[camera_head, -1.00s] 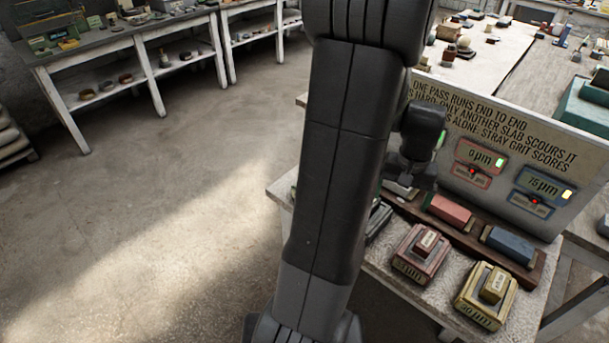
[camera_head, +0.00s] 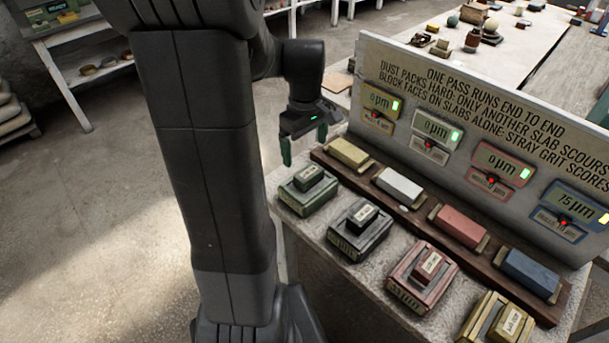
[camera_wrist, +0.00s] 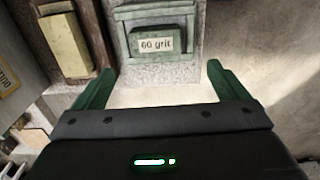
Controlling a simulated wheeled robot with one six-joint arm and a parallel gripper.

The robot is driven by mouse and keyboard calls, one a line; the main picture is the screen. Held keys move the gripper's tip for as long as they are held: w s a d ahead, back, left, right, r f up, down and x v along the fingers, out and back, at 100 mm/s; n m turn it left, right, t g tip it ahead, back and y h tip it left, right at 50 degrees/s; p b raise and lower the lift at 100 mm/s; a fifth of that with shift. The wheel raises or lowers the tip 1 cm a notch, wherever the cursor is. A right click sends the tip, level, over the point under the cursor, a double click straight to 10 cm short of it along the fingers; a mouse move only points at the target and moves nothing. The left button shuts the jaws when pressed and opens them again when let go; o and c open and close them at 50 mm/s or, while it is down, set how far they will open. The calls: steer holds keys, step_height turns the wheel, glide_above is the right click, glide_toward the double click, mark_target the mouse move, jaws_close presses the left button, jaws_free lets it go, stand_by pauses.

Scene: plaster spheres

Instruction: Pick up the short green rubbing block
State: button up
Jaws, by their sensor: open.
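The short green rubbing block (camera_head: 309,176) sits on a larger green base (camera_head: 310,201) at the left end of the front row on the bench. In the wrist view the block (camera_wrist: 147,52) shows a pale "60 grit" label and lies at top centre, in front of the green base (camera_wrist: 160,13). My gripper (camera_head: 304,148) is open and empty, with green fingers, above and just behind the block in the head view. In the wrist view the fingertips (camera_wrist: 160,70) stand apart on either side of the block's line, not touching it.
Black (camera_head: 361,219), red (camera_head: 427,268) and yellow (camera_head: 509,325) blocks on bases continue the row. Behind them a brown rack (camera_head: 413,222) holds yellow, white, red and blue slabs. A lettered panel with displays (camera_head: 470,130) stands behind. Open floor lies left.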

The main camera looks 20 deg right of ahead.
mark_target(309, 172)
step_height(309, 172, down, 4)
steer(key=shift+r, duration=0.1)
steer(key=f, duration=0.4)
steer(key=shift+s+d+f+p, duration=0.15)
steer(key=shift+s+d+p, duration=0.1)
steer(key=shift+d+p, duration=0.15)
steer(key=shift+f, duration=0.6)
steer(key=c, duration=1.2)
